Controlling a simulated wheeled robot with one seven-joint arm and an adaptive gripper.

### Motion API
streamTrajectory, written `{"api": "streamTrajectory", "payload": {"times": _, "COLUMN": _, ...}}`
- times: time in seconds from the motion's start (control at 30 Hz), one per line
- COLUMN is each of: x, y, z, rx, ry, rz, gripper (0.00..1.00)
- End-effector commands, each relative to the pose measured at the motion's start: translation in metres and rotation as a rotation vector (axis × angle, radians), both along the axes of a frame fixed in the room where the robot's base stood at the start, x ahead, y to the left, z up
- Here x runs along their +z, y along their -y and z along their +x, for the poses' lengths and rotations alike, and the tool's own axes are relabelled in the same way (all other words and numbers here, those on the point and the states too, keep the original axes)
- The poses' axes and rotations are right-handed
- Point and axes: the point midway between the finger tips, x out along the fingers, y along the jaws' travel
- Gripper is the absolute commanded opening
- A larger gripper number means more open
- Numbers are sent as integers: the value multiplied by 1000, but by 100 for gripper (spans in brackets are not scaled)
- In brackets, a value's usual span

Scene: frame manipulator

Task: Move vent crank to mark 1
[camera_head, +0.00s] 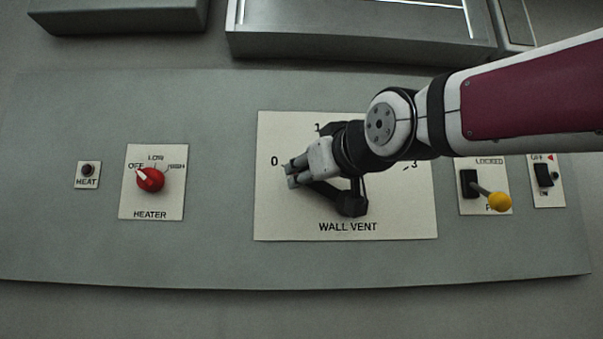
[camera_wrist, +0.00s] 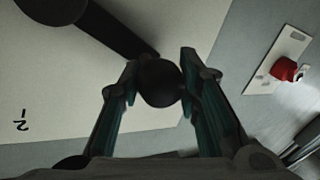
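The wall vent plate (camera_head: 275,215) is white, with marks 0 and 3 readable at left and right; mark 1 (camera_head: 317,128) is partly covered at the top by my arm. The black vent crank has its hub (camera_head: 352,203) low in the middle, and its arm runs left and slightly up towards the 0 side. In the wrist view the crank arm (camera_wrist: 115,32) leads to a round black knob (camera_wrist: 159,83). My gripper (camera_head: 292,176) is at the crank's left end; in the wrist view its fingers (camera_wrist: 160,75) close on both sides of the knob. The head view hides the knob.
A red heater knob (camera_head: 150,179) and a heat button (camera_head: 88,170) sit to the left. A yellow-tipped lever (camera_head: 499,201) and a black switch (camera_head: 543,174) are to the right. A grey box (camera_head: 360,42) juts out above the panel.

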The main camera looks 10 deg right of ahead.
Motion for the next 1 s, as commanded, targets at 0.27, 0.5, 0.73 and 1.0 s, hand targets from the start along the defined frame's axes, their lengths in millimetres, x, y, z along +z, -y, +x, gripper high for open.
{"api": "streamTrajectory", "payload": {"times": 0.27, "x": 0, "y": 0, "z": 0, "rx": 0, "ry": 0, "rz": 2, "gripper": 0}}
{"api": "streamTrajectory", "payload": {"times": 0.5, "x": 4, "y": 4, "z": 1, "rx": 0, "ry": 11, "rz": 61, "gripper": 0}}
{"api": "streamTrajectory", "payload": {"times": 0.73, "x": 14, "y": 12, "z": 0, "rx": 0, "ry": 38, "rz": 209, "gripper": 0}}
{"api": "streamTrajectory", "payload": {"times": 1.0, "x": 28, "y": 27, "z": -3, "rx": 1, "ry": 74, "rz": 423, "gripper": 0}}
